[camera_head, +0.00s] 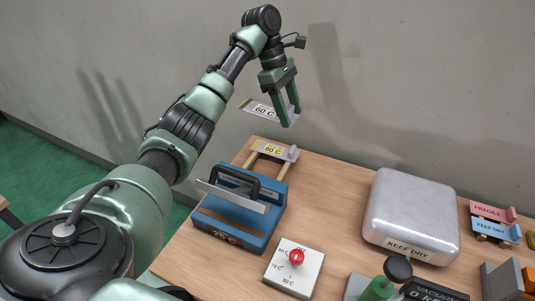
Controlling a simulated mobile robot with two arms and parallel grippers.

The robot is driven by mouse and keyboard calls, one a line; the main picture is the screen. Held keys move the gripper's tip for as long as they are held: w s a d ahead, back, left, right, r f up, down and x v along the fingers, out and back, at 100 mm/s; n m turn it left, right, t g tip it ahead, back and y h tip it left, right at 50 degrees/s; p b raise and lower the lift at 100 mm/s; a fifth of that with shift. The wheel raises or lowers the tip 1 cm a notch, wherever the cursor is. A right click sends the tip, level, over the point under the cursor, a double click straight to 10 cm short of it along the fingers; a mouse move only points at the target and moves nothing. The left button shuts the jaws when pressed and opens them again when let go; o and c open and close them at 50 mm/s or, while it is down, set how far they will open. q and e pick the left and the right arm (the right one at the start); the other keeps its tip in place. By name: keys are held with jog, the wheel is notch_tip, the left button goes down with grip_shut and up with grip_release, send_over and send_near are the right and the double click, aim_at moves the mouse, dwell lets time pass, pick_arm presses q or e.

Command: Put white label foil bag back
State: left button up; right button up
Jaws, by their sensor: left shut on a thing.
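My left gripper (290,114) is raised above the back of the table, its green fingers pointing down. It is shut on a thin, flat silvery bag with a white label reading 60 C (258,108). The bag sticks out to the left of the fingers, in the air and apart from the table. Below it, a similar piece with a yellow 60 C label (268,150) rests on a wooden rack (252,162) behind the blue machine. The fingers hide part of the held bag. My right gripper is not in view.
A blue sealer-like machine (235,232) with a black handle stands in front of the rack. A white control box with a red knob (296,257) is nearby. A silver KEEP DRY case (413,210), a vacuum unit (432,290) and FRAGILE and KEEP DRY tags (489,211) stand to the right.

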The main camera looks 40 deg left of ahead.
pick_arm(q)
jog(key=shift+w+a+n, duration=0.2)
jog(key=shift+a+n, duration=0.1)
jog(key=shift+a, duration=0.05)
jog(key=shift+a+f, duration=0.1)
jog(key=shift+f, duration=0.05)
notch_tip(320, 180, down, 3)
jog(key=shift+f+b, duration=0.1)
jog(key=shift+b, duration=0.35)
notch_tip(320, 180, down, 11)
jog(key=p, duration=0.2)
jog(key=shift+f+p, duration=0.1)
jog(key=shift+p, duration=0.25)
notch_tip(320, 180, down, 5)
jog(key=shift+r+p, duration=0.1)
jog(key=shift+p, duration=0.2)
jog(key=shift+t, duration=0.3)
jog(key=shift+f, duration=0.3)
